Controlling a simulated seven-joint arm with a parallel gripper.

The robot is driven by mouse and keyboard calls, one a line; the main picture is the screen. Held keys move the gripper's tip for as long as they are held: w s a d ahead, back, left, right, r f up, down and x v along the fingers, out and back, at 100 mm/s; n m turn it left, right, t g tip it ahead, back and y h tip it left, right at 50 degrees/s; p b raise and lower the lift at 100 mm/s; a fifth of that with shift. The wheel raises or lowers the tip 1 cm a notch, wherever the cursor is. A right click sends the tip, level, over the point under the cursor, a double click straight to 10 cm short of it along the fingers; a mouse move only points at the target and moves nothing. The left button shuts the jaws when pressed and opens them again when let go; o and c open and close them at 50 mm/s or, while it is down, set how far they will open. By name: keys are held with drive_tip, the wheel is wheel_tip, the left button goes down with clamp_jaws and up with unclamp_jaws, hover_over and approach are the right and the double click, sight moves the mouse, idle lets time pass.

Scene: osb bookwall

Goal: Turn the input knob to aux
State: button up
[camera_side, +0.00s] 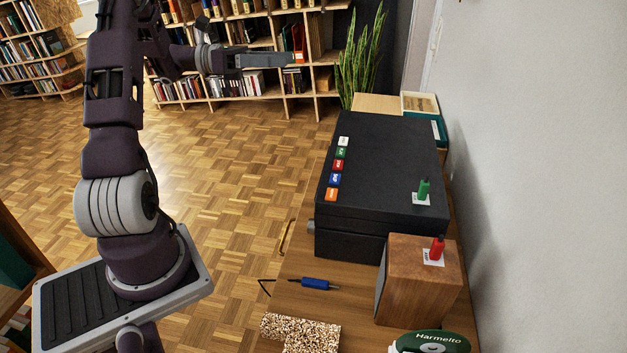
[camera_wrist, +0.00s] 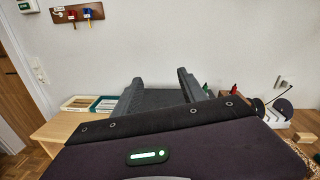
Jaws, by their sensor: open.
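A black box-shaped unit (camera_side: 385,155) stands on the wooden cabinet, with white, green, red, blue and orange labels (camera_side: 337,166) along its left top edge. A small grey knob-like part (camera_side: 311,226) sticks out low at its left side near the front corner. The label text and the knob's pointing direction are too small to read. My gripper (camera_side: 290,60) is raised at upper left, well apart from the unit. In the wrist view my gripper (camera_wrist: 160,84) has its two fingers spread, with the dark unit (camera_wrist: 165,99) behind and between them.
A green one (camera_side: 423,189) stands on the unit. A blue-handled tool (camera_side: 318,284) and a speckled block (camera_side: 300,330) lie nearby. The wall is close at right; floor space is left.

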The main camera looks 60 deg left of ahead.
wheel_tip(320, 180, down, 31)
drive_tip(key=d, duration=0.1)
drive_tip(key=shift+g, duration=0.3)
drive_tip(key=x, duration=0.7)
drive_tip(key=shift+w+d+f, duration=0.2)
drive_tip(key=shift+w+f, duration=0.05)
drive_tip(key=shift+f, duration=0.1)
drive_tip(key=shift+c, duration=0.4)
clamp_jaws()
